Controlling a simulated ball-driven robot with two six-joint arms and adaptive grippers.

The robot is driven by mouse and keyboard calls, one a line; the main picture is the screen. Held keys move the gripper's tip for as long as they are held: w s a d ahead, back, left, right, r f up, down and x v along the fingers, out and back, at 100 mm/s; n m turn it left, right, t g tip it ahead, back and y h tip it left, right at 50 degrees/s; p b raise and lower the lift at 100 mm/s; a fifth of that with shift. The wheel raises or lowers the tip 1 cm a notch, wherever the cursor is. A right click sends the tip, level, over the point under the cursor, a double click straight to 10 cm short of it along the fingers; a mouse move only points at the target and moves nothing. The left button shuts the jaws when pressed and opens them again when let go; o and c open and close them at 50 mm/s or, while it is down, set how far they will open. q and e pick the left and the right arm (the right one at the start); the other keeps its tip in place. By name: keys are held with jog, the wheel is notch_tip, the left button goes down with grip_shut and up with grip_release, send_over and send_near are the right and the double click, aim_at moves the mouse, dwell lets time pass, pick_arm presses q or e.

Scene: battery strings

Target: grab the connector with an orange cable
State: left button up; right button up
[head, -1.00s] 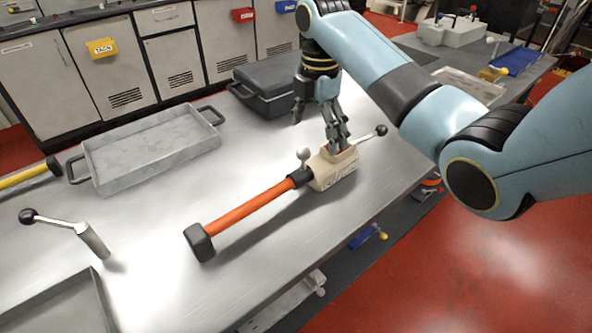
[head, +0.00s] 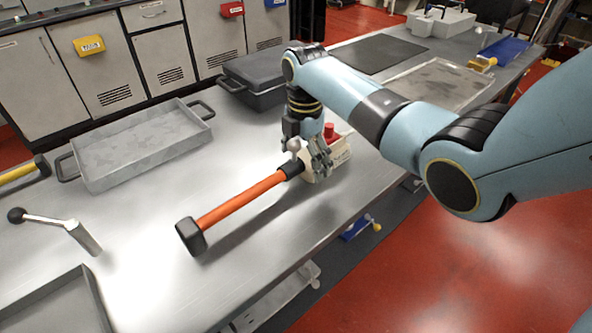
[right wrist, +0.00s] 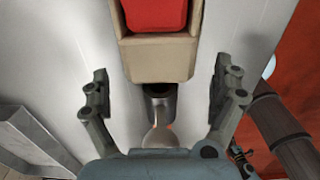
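The connector (head: 337,156) is a cream block with a red top on the grey table. A black sleeve (head: 290,170) joins it to a thick orange cable (head: 240,199), which ends in a black block (head: 191,237). My right gripper (head: 312,166) is low over the connector's cable end and partly covers it. In the right wrist view, the gripper (right wrist: 162,100) is open, with its fingers apart on either side of a dark neck (right wrist: 159,103). The cream body (right wrist: 158,57) and red top (right wrist: 154,14) lie ahead of them. Nothing is gripped. My left gripper is out of view.
A grey metal tray (head: 138,180) lies left on the table, near a black case (head: 255,85). A lever with a black knob (head: 60,223) stands at the left front. Another tray (head: 55,306) is at the lower left. The table around the cable is clear.

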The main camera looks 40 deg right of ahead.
jog(key=c, duration=1.6)
jog(key=shift+w, duration=0.1)
jog(key=shift+c, duration=0.7)
jog(key=shift+r, duration=0.1)
